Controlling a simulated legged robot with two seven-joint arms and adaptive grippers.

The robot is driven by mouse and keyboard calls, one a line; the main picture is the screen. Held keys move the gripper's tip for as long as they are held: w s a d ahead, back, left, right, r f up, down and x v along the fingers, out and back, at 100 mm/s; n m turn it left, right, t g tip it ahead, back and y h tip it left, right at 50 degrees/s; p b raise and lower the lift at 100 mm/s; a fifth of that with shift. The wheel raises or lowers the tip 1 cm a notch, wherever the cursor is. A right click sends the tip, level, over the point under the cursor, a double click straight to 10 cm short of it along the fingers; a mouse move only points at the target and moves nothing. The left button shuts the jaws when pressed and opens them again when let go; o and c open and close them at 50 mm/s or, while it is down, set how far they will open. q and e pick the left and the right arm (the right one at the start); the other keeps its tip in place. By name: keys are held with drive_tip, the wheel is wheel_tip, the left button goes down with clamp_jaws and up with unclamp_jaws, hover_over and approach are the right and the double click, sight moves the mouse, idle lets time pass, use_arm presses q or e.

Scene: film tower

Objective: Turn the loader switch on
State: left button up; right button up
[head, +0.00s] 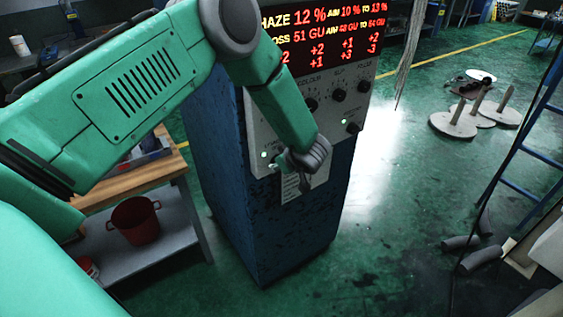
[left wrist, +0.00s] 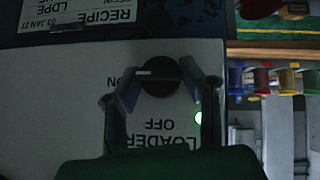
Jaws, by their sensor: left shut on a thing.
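The loader switch is a round black knob (left wrist: 160,82) on a pale panel, seen upside down in the left wrist view. A white mark on it lies level and points to the left, towards the partly hidden ON label (left wrist: 121,83). The OFF label (left wrist: 160,125) is below the knob in that picture. My left gripper (left wrist: 163,88) has its fingers on either side of the knob and is shut on it. In the head view my left gripper (head: 303,168) is at the lower front panel of the blue cabinet (head: 285,235) and hides the knob. My right gripper is not in view.
A green lamp (left wrist: 198,118) glows beside the knob. Other black knobs (head: 338,95) sit higher on the panel, below a red-lit display (head: 330,35). A wooden bench (head: 130,185) with a red bucket (head: 135,220) stands left. A blue ladder (head: 520,190) stands right.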

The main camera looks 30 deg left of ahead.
use_arm(q)
drive_tip(key=o, duration=1.1)
drive_tip(key=shift+o, duration=0.2)
drive_tip(key=shift+w, duration=0.1)
drive_tip(key=shift+d+r, duration=0.2)
drive_tip(key=shift+r, duration=0.1)
drive_tip(key=v, duration=1.1)
drive_tip(key=shift+d, duration=0.15)
